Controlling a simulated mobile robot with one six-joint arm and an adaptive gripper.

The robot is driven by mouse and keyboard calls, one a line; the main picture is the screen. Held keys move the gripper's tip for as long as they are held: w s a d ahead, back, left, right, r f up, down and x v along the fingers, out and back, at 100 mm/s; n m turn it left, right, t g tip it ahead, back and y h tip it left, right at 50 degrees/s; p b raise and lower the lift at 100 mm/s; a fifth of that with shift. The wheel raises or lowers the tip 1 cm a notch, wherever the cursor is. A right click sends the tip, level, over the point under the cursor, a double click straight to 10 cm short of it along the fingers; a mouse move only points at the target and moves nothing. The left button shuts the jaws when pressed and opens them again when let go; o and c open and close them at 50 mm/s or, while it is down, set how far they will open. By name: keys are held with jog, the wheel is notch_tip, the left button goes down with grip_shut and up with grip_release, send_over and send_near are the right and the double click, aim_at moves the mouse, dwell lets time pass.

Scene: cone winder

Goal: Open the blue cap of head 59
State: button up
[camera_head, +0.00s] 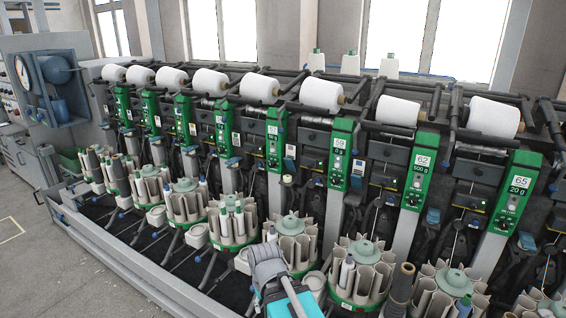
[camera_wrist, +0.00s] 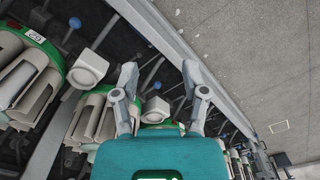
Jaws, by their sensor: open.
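Head 59 carries a green panel (camera_head: 340,153) with a white 59 tag, right of the middle in the head view. A small blue part (camera_head: 357,181) shows low beside this panel; I cannot tell its exact shape or whether it is open or shut. My gripper (camera_wrist: 160,84) is open and empty in the wrist view, its two grey fingers spread apart. In the head view my teal gripper body (camera_head: 287,301) is low in the middle, well below and left of the head 59 panel, touching nothing that I can make out.
Green-based bobbin magazines (camera_head: 360,272) stand in a row before the heads. White yarn cones (camera_head: 321,94) line the top. Blue-knobbed levers (camera_wrist: 157,85) and a grey machine edge (camera_wrist: 172,42) show in the wrist view. Grey floor (camera_wrist: 265,60) lies free beyond.

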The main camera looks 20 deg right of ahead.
jog(key=shift+a, duration=0.35)
jog(key=o, duration=0.3)
jog(key=shift+w, duration=0.15)
jog(key=o, duration=0.3)
jog(key=w+d+r+m+h+p, duration=0.1)
jog(key=w+r+p, duration=0.2)
jog(key=w, duration=0.5)
jog(key=shift+d+r+t, duration=0.15)
jog(key=shift+d+t, duration=0.15)
jog(key=shift+t, duration=0.1)
jog(key=m+t+h+p, duration=0.55)
jog(key=m+p, duration=0.35)
jog(key=p, duration=0.7)
send_near(287, 159)
jog(key=a+r, duration=0.2)
jog(key=shift+s+d+f+g+h, duration=0.2)
jog(key=shift+s+g+h, duration=0.05)
jog(key=shift+g, duration=0.1)
jog(key=shift+f+b, duration=0.15)
jog(key=shift+b, duration=0.25)
jog(key=b+x, duration=0.8)
jog(key=x, duration=0.3)
jog(key=shift+w+d+f, duration=0.15)
jog(key=shift+w+f, duration=0.1)
jog(key=shift+b+x, duration=0.75)
jog(key=shift+x, duration=0.2)
